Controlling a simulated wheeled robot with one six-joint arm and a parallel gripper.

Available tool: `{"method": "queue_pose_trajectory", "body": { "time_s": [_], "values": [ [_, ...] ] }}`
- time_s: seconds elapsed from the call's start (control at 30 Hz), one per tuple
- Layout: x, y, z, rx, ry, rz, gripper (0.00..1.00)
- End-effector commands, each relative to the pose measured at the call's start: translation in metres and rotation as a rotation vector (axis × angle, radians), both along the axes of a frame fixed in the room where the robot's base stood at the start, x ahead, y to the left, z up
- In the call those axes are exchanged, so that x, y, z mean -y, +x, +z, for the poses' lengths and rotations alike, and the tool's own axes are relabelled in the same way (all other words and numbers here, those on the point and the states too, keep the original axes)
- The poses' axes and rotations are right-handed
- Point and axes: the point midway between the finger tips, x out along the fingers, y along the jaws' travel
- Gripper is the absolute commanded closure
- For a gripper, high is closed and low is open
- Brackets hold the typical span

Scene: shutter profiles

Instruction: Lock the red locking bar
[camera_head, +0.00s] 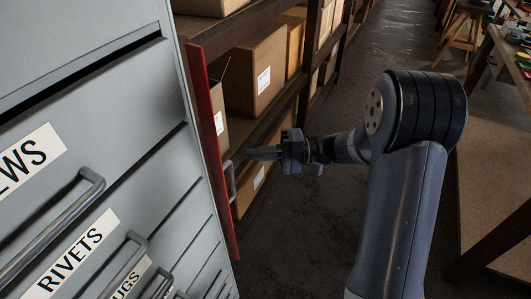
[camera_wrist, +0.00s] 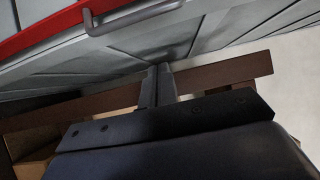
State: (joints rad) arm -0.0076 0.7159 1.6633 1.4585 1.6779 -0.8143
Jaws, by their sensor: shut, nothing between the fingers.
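The red locking bar (camera_head: 213,140) is a tall, narrow red strip along the right edge of the grey drawer cabinet (camera_head: 110,95). A grey handle (camera_head: 230,182) sits on its right side, low down. In the wrist view the red bar (camera_wrist: 45,35) crosses the upper left, with its grey handle (camera_wrist: 130,18) at the top. My gripper (camera_head: 252,154) is to the right of the bar, a little above the handle, with its fingers pointing left. Its fingers (camera_wrist: 158,72) are shut and empty, apparently apart from the handle. I cannot tell whether the bar is flush against the drawers.
The cabinet has several labelled drawers with protruding handles (camera_head: 75,230). Shelves with cardboard boxes (camera_head: 255,75) stand behind my gripper. A workbench (camera_head: 508,60) and a brown board (camera_head: 497,190) are at the right. The floor (camera_head: 400,40) between is clear.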

Motion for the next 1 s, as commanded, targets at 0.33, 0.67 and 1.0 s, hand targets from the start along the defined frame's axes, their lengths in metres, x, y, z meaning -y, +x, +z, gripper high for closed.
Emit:
{"method": "queue_pose_trajectory", "body": {
  "time_s": [0.33, 0.67, 1.0],
  "values": [
    [-0.052, -0.020, 0.002, -0.002, 0.000, -0.002, 1.00],
    [-0.039, -0.044, 0.000, 0.000, 0.000, -0.001, 1.00],
    [-0.038, -0.045, 0.000, 0.000, 0.000, 0.000, 1.00]
  ]
}}
